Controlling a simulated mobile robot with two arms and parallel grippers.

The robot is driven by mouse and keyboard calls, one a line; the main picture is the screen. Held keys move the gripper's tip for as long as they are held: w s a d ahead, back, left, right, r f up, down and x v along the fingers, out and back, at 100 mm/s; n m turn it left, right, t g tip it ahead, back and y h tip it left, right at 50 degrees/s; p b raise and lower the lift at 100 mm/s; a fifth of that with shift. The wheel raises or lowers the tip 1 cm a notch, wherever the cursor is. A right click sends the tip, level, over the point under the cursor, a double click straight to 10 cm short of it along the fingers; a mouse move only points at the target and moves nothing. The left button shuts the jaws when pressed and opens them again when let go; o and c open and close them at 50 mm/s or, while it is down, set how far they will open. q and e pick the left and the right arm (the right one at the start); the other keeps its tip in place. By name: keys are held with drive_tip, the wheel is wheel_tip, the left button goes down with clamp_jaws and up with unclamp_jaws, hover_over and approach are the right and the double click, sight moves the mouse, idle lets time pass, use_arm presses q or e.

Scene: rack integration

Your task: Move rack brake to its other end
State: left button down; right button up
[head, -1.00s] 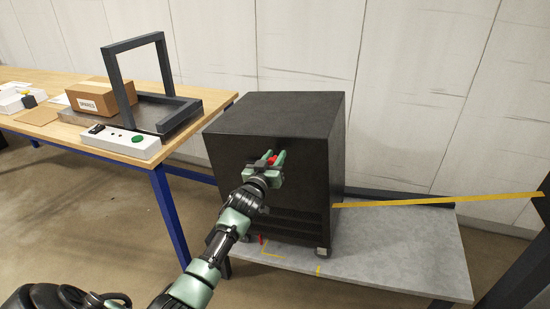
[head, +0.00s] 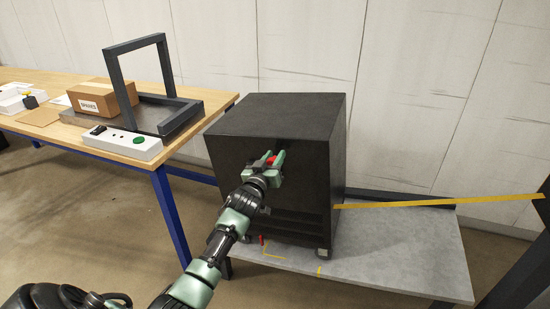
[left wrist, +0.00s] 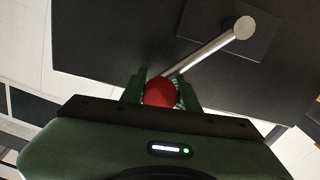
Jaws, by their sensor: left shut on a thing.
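The rack is a black cabinet (head: 330,150) standing on a grey platform. Its brake is a lever with a silver rod (left wrist: 208,53), which runs from a round pivot (left wrist: 243,27) on a dark plate to a red knob (left wrist: 160,92). In the head view only the red knob (head: 271,160) shows clearly, at the rack's front face. My left gripper (head: 272,163) is at that face, its green fingers on both sides of the knob; it is shut on it. In the left wrist view the rod points up and right from the knob. My right gripper is not in view.
The grey platform (head: 410,240) has yellow floor marks in front of the rack and a yellow strap (head: 440,202) stretched to the right. A wooden table (head: 55,135) at left holds a cardboard box (head: 95,101), a dark frame and a white box with a green button (head: 124,142).

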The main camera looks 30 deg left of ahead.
use_arm(q)
drive_tip(key=shift+s+a+r+n+p, duration=0.15)
drive_tip(key=shift+a+r+n+p, duration=0.1)
drive_tip(key=shift+a+n+p, duration=0.35)
drive_tip(key=a+n, duration=0.2)
drive_tip(key=n, duration=0.1)
drive_tip(key=s+a+n, duration=0.1)
drive_tip(key=shift+a+r+n+p, duration=0.3)
drive_tip(key=shift+a+n+p, duration=0.05)
drive_tip(key=shift+n, duration=0.05)
drive_tip(key=a+n+b, duration=0.1)
drive_tip(key=a+f+n+b, duration=0.1)
drive_tip(key=a+n, duration=0.1)
drive_tip(key=s+a+n+b, duration=0.1)
drive_tip(key=n, duration=0.1)
drive_tip(key=shift+a+f, duration=0.3)
drive_tip(key=shift+a, duration=0.1)
drive_tip(key=shift+s+a+f+n+b, duration=0.2)
drive_tip(key=shift+a+f+n+b, duration=0.25)
drive_tip(key=shift+a+n+b, duration=0.45)
drive_tip(key=shift+s+a+f+n+b, duration=0.15)
drive_tip(key=shift+a+f+n+b, duration=0.35)
drive_tip(key=shift+n+b, duration=0.7)
drive_tip(key=shift+r, duration=0.1)
drive_tip(key=c, duration=1.1)
unclamp_jaws()
drive_tip(key=shift+a, duration=0.1)
drive_tip(key=shift+s, duration=0.1)
